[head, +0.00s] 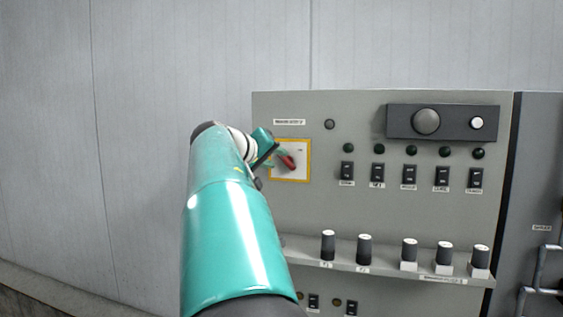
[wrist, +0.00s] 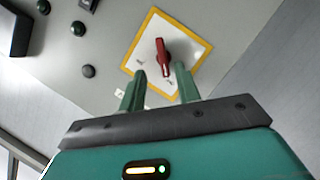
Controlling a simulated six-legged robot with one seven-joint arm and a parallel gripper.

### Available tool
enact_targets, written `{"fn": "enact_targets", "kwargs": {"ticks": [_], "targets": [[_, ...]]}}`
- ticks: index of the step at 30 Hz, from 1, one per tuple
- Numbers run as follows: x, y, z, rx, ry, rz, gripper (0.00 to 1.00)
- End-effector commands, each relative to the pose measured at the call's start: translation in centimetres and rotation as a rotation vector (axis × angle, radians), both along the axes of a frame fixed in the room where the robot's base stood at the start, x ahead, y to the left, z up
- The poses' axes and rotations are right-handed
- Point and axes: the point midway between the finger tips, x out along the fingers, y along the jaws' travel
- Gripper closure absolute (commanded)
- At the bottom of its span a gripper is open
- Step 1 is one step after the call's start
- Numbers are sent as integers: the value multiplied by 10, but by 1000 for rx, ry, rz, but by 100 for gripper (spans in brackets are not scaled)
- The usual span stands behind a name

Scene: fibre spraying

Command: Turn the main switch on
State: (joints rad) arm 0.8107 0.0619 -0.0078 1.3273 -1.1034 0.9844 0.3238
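The main switch is a red rotary handle (head: 286,161) on a white plate with a yellow border (head: 291,179), on the left of the grey control panel. In the wrist view the red handle (wrist: 166,56) points toward the gap between my fingertips. My gripper (wrist: 161,76) is open, with one green finger to each side of the handle's near end. In the head view my teal arm reaches up to the plate, and my gripper (head: 272,158) partly covers its left side. I cannot tell whether the fingers touch the handle.
The grey control panel (head: 350,110) has several black rocker switches (head: 409,174) and dark indicator lamps (head: 411,150) right of the main switch. A ledge with several black knobs (head: 364,248) juts out below. The wall (head: 140,100) at left is bare.

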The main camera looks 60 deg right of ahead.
Motion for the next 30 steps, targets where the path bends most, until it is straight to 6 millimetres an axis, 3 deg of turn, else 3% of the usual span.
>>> {"fn": "enact_targets", "kwargs": {"ticks": [3, 9, 20, 25, 30], "targets": [[-2, -24, -8, 3, 2, -2, 67], [-4, -49, -14, 2, 1, 0, 67], [-2, -55, -16, 2, 1, 2, 67], [-2, -55, -16, 2, 1, 3, 99], [-2, -54, -16, 3, -2, 2, 99]]}}
